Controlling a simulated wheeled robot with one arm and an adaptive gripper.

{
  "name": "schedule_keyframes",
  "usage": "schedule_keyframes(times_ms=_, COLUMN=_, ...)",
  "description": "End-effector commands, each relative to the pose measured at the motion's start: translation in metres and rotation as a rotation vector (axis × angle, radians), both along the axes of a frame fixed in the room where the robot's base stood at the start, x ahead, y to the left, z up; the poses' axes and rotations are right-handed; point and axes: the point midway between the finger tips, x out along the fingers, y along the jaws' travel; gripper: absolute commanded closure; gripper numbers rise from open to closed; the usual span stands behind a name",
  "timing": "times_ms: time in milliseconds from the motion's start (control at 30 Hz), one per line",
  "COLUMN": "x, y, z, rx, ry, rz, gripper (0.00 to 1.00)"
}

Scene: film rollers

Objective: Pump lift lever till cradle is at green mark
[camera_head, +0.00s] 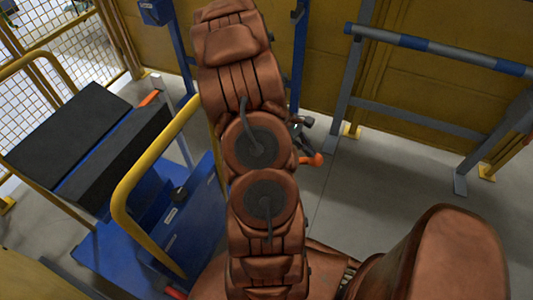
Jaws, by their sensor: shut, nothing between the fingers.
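A blue lift cart (108,250) with a yellow rail (128,183) stands at the left. Its top carries dark, stepped blocks that look like the cradle (75,125). A small orange piece (150,98) shows at the cradle's far edge, beside a grey upright (172,115). No green mark is visible. An orange-red end (313,160), possibly the lever's grip, pokes out right of my copper-coloured arm. Small dark and grey parts just above it look like my gripper (304,122), shut and mostly hidden behind the arm. Whether it touches the orange end is unclear.
My arm covers the middle of the view. A grey stand with a blue-banded bar (440,48) is at the right, before a yellow wall (430,95). A mesh fence (75,50) is at upper left. Grey floor (375,185) is clear between arm and stand.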

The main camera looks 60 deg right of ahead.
Motion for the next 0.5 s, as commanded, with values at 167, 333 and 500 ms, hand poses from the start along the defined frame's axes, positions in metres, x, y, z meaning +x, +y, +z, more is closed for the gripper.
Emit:
schedule_keyframes(times_ms=167, x=-0.0059, y=-0.0006, z=-0.0075, rx=0.000, ry=0.001, rz=0.000, gripper=1.00)
schedule_keyframes(times_ms=333, x=-0.0056, y=-0.0006, z=-0.0068, rx=0.000, ry=0.001, rz=0.000, gripper=1.00)
schedule_keyframes(times_ms=500, x=-0.0078, y=-0.0006, z=-0.0122, rx=0.001, ry=0.001, rz=-0.001, gripper=1.00)
